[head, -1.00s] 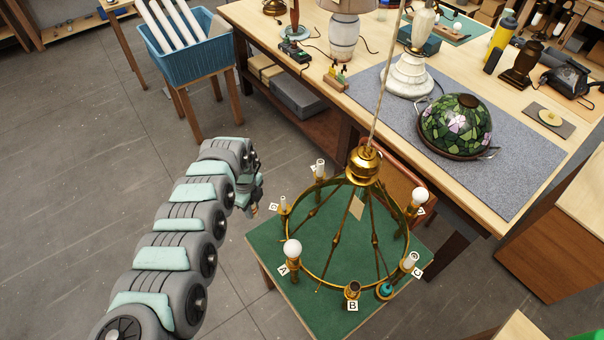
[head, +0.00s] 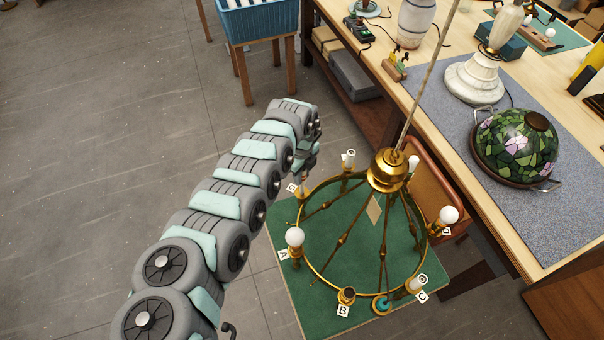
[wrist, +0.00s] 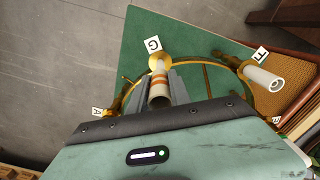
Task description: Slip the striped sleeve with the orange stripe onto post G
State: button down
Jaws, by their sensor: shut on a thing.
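In the wrist view my gripper (wrist: 160,88) is shut on a white sleeve with an orange stripe (wrist: 159,94), one grey finger on each side. The sleeve's open near end faces the camera. Beyond it, in line, is the brass cup of post G (wrist: 161,62), beside the white G label (wrist: 153,44). I cannot tell whether the sleeve is around the post or just above it. In the head view my gripper (head: 306,166) is at the left side of the brass ring chandelier (head: 318,281), close to the G label (head: 292,188).
The chandelier hangs by a cord over a green-topped stand (head: 285,262). Its other posts, some with white bulbs or sleeves, include A (head: 295,238), B (head: 346,296) and C (head: 416,285). A workbench with a stained-glass shade (head: 514,147) is to the right. The floor at left is clear.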

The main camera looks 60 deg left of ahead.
aim_at(301, 186)
jog(key=shift+f+b, duration=2.5)
jog(key=shift+f, duration=0.95)
jog(key=shift+a, duration=0.15)
jog(key=shift+f, duration=0.2)
jog(key=c, duration=1.1)
grip_release()
jog(key=shift+r, duration=0.15)
